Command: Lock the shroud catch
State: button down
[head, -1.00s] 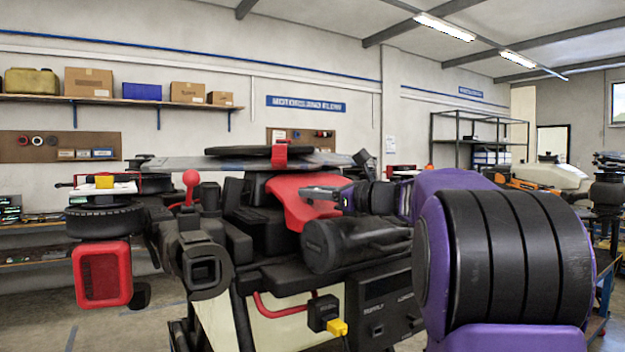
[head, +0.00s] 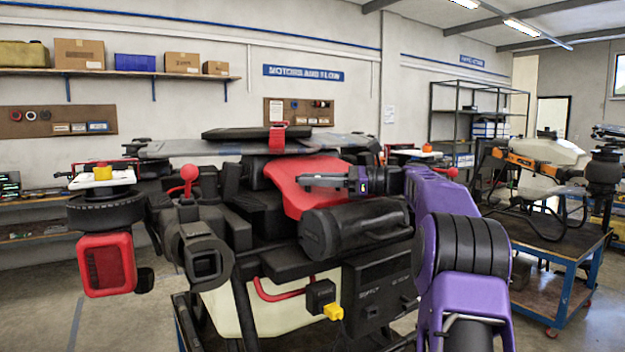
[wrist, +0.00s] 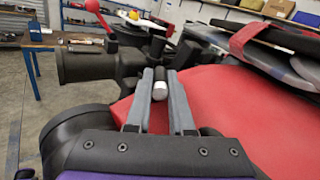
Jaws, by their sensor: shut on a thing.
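The red shroud (head: 300,195) lies over the middle of the drone body in the head view. It also fills the right middle of the wrist view (wrist: 240,105). A small black pin with a silver end (wrist: 160,86), which looks like the shroud catch, stands beside the shroud's edge. My gripper (wrist: 160,80) has its two grey fingers shut on this pin, one on each side. In the head view my gripper (head: 308,181) reaches in from the right over the shroud, and the pin is too small to make out there.
A red ball-topped lever (head: 190,174) stands left of the shroud. A black bar with a red strap (head: 277,134) lies above it. A dark cylinder (head: 345,229) sits in front. A blue-framed cart (head: 560,290) stands at the right.

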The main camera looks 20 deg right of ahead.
jog(key=shift+r, duration=0.1)
dwell(0.3)
jog(key=c, duration=0.8)
grip_release()
jog(key=shift+m+t, duration=0.3)
